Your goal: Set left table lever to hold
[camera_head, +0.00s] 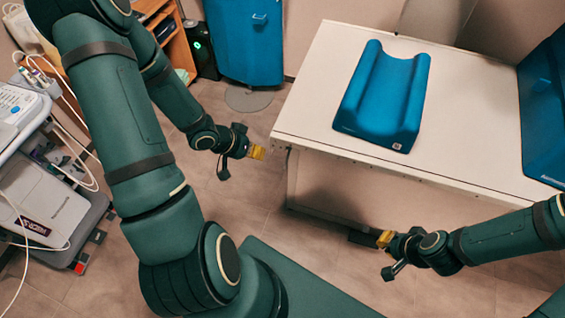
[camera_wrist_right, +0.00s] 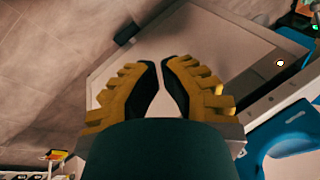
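The white table (camera_head: 310,95) with a blue cradle-shaped pad on top stands right of centre in the head view. I cannot make out a lever on it for certain. A small dark fitting (camera_head: 287,149) sits under its near left corner. My left gripper (camera_head: 258,153), with yellow fingertips, is just left of that corner, apart from the table; its opening cannot be made out. My right gripper (camera_head: 384,239) is low in front of the table's near side. In the right wrist view its yellow fingers (camera_wrist_right: 162,82) show a narrow gap with nothing seen between them.
The blue pad (camera_head: 385,95) lies on the table. A cart with equipment (camera_head: 45,200) and loose cables stands at the left. A dark bar (camera_head: 362,238) lies at floor level beside my right gripper. Open floor lies left of the table.

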